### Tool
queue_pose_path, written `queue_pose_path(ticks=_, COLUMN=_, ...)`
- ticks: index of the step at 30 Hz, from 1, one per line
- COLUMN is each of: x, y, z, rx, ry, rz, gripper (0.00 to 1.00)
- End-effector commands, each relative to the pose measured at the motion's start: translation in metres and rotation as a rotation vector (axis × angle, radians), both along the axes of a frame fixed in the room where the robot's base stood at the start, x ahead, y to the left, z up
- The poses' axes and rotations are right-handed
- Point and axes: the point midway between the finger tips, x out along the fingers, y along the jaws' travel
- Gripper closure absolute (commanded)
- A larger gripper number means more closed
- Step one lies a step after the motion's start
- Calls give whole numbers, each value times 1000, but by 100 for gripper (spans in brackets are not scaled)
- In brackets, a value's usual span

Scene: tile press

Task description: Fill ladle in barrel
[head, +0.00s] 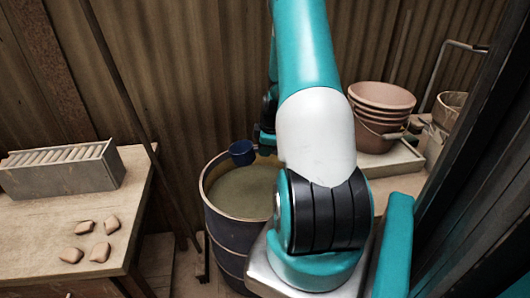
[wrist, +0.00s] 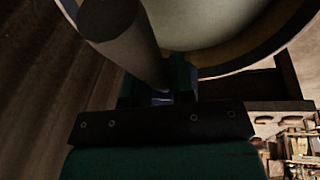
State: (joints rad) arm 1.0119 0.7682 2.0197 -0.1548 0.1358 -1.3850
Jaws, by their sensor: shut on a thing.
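The dark blue barrel (head: 228,226) stands left of my arm, open at the top, with a murky greenish-grey liquid (head: 243,189) inside. The ladle's small blue cup (head: 242,152) shows in front of the barrel's far rim, apparently above the liquid. My gripper (head: 264,137) is just right of the cup, partly hidden by my arm. In the wrist view my gripper (wrist: 160,96) is shut on the ladle, and a dark cylindrical part (wrist: 122,28), seemingly of the ladle, rises up and left from the jaws. The barrel's pale rim curves across the top there. The cup's contents are hidden.
A wooden table (head: 60,222) at left holds a grey rack of tiles (head: 62,168) and several loose clay pieces (head: 84,227). Stacked terracotta buckets (head: 380,112) stand at right behind my arm. A corrugated wall (head: 190,70) closes the back.

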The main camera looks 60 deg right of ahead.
Motion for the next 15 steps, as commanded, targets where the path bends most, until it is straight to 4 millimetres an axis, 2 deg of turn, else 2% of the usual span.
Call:
queue_pose_path(ticks=5, x=3, y=1, z=-14, rx=-12, ry=37, rz=8, gripper=100)
queue_pose_path(ticks=15, x=14, y=5, z=-57, rx=-62, ry=173, rz=7, gripper=100)
